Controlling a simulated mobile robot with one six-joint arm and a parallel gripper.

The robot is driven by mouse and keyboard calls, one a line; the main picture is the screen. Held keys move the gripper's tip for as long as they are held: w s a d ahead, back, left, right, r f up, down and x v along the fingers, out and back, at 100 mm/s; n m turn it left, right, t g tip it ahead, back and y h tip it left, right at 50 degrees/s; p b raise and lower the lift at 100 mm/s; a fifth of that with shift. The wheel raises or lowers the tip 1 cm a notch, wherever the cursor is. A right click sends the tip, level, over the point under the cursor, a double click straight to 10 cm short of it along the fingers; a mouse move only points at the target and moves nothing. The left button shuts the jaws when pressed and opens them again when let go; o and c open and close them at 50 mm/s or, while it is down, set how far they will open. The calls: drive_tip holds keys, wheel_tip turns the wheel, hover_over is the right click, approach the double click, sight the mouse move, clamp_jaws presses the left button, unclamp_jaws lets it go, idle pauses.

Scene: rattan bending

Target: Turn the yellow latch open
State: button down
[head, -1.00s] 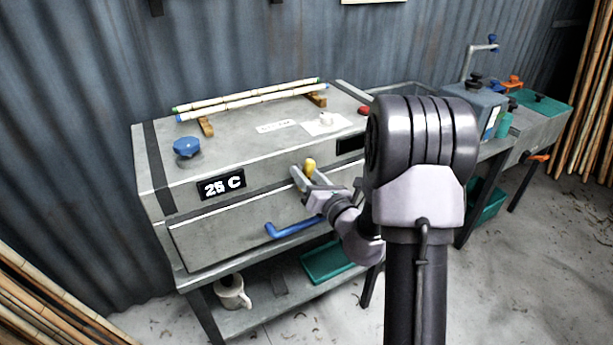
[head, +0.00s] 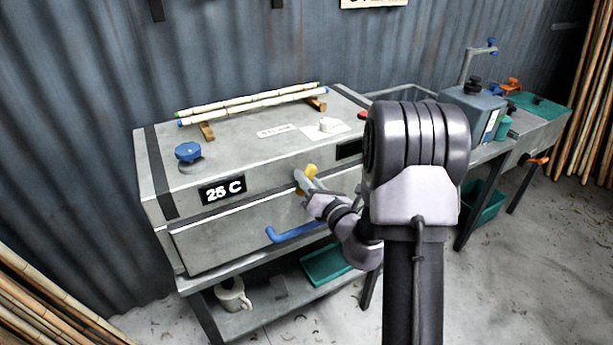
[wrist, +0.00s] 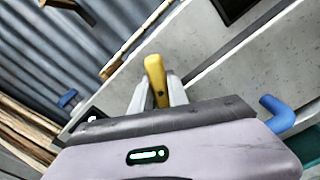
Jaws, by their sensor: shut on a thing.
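The yellow latch (head: 311,170) is on the front of the grey steam box (head: 260,165), near the seam above the drawer-like front panel. My gripper (head: 304,181) is at the latch, with its fingers on either side of it. In the wrist view, the latch (wrist: 155,72) stands up between the two grey fingertips (wrist: 157,92), which are shut on it. The latch looks tilted in the head view. Its lower part is hidden by my gripper.
A blue handle (head: 290,232) sticks out of the front panel below the latch. A blue knob (head: 188,151) and bamboo poles (head: 250,102) on wooden rests are on top. A display (head: 222,190) reads 25 C. A mug (head: 232,295) and green tray (head: 325,264) are on the lower shelf.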

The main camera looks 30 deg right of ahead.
drive_tip(key=m+p, duration=0.6)
drive_tip(key=shift+r, duration=0.15)
drive_tip(key=m+p, duration=0.4)
drive_tip(key=shift+d, duration=0.1)
drive_tip(key=shift+f+m+p, duration=0.25)
drive_tip(key=shift+m+p, duration=0.4)
drive_tip(key=shift+m, duration=0.45)
drive_tip(key=c, duration=1.3)
unclamp_jaws()
drive_tip(key=shift+f, duration=0.2)
